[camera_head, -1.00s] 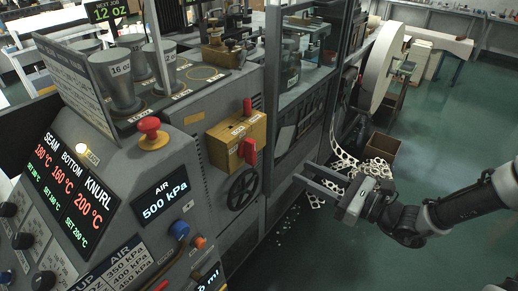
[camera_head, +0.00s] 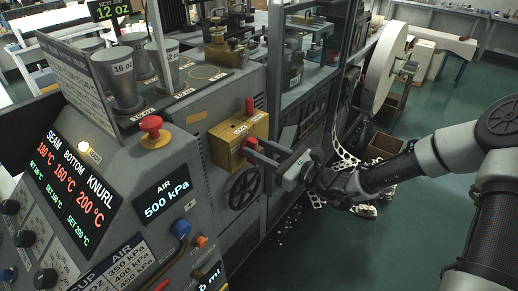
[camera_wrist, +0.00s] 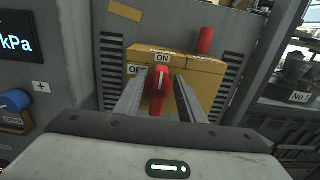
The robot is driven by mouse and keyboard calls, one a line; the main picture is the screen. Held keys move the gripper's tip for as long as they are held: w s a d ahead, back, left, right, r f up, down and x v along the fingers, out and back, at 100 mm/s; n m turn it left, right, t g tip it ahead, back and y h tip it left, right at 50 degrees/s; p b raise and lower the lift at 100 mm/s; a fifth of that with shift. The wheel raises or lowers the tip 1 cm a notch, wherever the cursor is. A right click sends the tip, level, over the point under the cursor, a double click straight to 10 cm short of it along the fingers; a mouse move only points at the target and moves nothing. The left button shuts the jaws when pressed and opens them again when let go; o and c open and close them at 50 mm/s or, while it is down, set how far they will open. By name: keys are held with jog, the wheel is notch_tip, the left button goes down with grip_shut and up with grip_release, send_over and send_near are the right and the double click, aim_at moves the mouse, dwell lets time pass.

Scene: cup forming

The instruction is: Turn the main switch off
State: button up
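The main switch is a yellow box (camera_head: 226,146) on the machine's side, with a red handle (camera_head: 250,143) on its front. In the wrist view the yellow box (camera_wrist: 205,79) carries ON and OFF labels. The red handle (camera_wrist: 161,78) points up to the ON label (camera_wrist: 162,59); the OFF label (camera_wrist: 136,70) is to its left, partly hidden by a finger. My gripper (camera_wrist: 160,85) is open, with one finger on each side of the handle and gaps visible. In the head view my gripper (camera_head: 262,150) reaches the box from the right.
A second red lever (camera_wrist: 205,40) stands behind the box's top right. A black handwheel (camera_head: 244,188) is just below the box. A red mushroom button (camera_head: 151,125) and control panel lie to the left. A glazed machine frame (camera_head: 300,85) is at the right.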

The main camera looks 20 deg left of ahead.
aim_at(242, 155)
grip_shut()
jog(key=shift+a, duration=0.1)
dwell(0.3)
jog(key=f+n+b, duration=0.1)
jog(key=n+b, duration=0.4)
jog(key=b, duration=0.1)
jog(key=s+n+b, duration=0.1)
jog(key=n+b, duration=0.4)
jog(key=b, duration=0.2)
jog(key=s+f+n+b, duration=0.1)
jog(key=n+b, duration=0.5)
jog(key=b, duration=0.1)
jog(key=shift+s+a+f, duration=0.1)
jog(key=shift+a+f, duration=0.2)
jog(key=shift+a, duration=0.1)
jog(key=shift+n+b, duration=0.8)
jog(key=shift+b, duration=0.15)
